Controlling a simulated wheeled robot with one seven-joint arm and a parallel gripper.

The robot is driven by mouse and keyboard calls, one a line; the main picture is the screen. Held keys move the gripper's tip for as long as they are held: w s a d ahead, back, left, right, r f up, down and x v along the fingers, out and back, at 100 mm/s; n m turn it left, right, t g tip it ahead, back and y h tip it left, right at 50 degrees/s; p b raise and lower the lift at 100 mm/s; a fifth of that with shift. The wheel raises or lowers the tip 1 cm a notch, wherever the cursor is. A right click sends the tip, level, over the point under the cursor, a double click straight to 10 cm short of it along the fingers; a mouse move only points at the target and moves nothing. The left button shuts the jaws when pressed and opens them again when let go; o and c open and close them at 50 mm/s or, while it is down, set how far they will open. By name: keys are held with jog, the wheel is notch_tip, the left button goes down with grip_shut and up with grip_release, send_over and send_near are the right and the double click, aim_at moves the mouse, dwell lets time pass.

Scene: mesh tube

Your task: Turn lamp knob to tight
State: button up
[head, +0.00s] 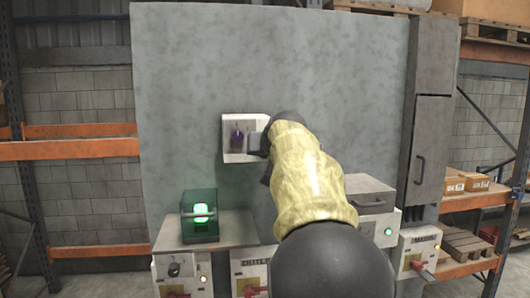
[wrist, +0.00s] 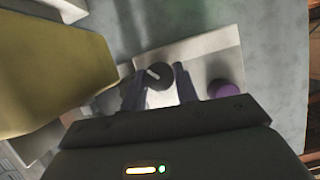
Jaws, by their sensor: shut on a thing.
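A pale switch panel (head: 230,152) is fixed to the grey wall board. A purple knob (head: 237,137) sits on its left part and also shows in the wrist view (wrist: 224,88), outside my fingers. A dark round knob (wrist: 155,76) with a white pointer line sits between my two fingers in the wrist view. My gripper (head: 257,143) is shut on this dark knob, a finger on each side (wrist: 158,88). The gripper hides the knob in the head view. No marking for tight is readable. I cannot tell from labels which knob is the lamp knob.
A green lamp (head: 201,208) glows inside a translucent dark green box (head: 200,230) at lower left. Below are control boxes with red switches (head: 178,296). A grey cabinet with a handle (head: 420,168) stands at right. The wall board (head: 180,90) around the panel is clear.

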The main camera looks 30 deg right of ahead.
jog(key=shift+f, duration=0.1)
dwell(0.3)
jog(key=o, duration=1)
jog(key=shift+w, duration=0.1)
